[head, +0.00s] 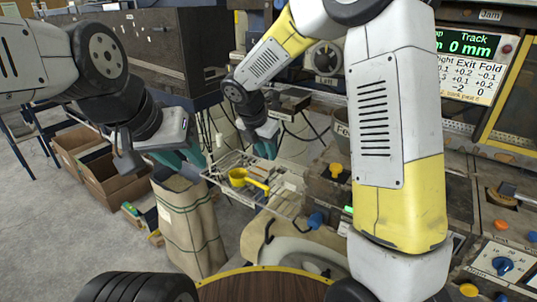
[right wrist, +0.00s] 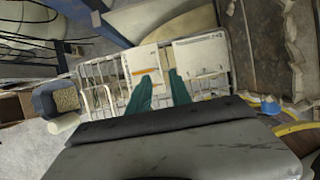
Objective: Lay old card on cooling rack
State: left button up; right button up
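The wire cooling rack (head: 215,175) stands low in the middle of the head view; its wire edge also shows in the right wrist view (right wrist: 93,72). In the right wrist view a pale card with an orange stripe (right wrist: 140,62) and a white printed card (right wrist: 203,52) lie side by side over the rack. I cannot tell which is the old card. My right gripper (head: 266,150) hangs over the rack; in its wrist view the teal fingers (right wrist: 165,78) are apart with a narrow gap and nothing visible gripped. My left gripper (head: 182,160) hangs left of the rack, fingers apart and empty.
A yellow scoop (head: 247,179) lies at the rack. A burlap sack (head: 190,225) stands left below it, with cardboard boxes (head: 105,180) further left. A machine with control knobs (head: 503,265) fills the right side. The floor at lower left is clear.

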jog(key=s+d+r+m+y, duration=0.2)
jog(key=s+d+r+m, duration=0.7)
jog(key=s+r+m, duration=0.35)
jog(key=s+d+r+m+t+y, duration=0.1)
jog(key=s+d+m+t+y, duration=0.1)
jog(key=s+m, duration=1)
jog(key=d+m+y, duration=0.1)
jog(key=d+m, duration=0.1)
jog(key=m, duration=0.1)
jog(key=shift+m, duration=0.35)
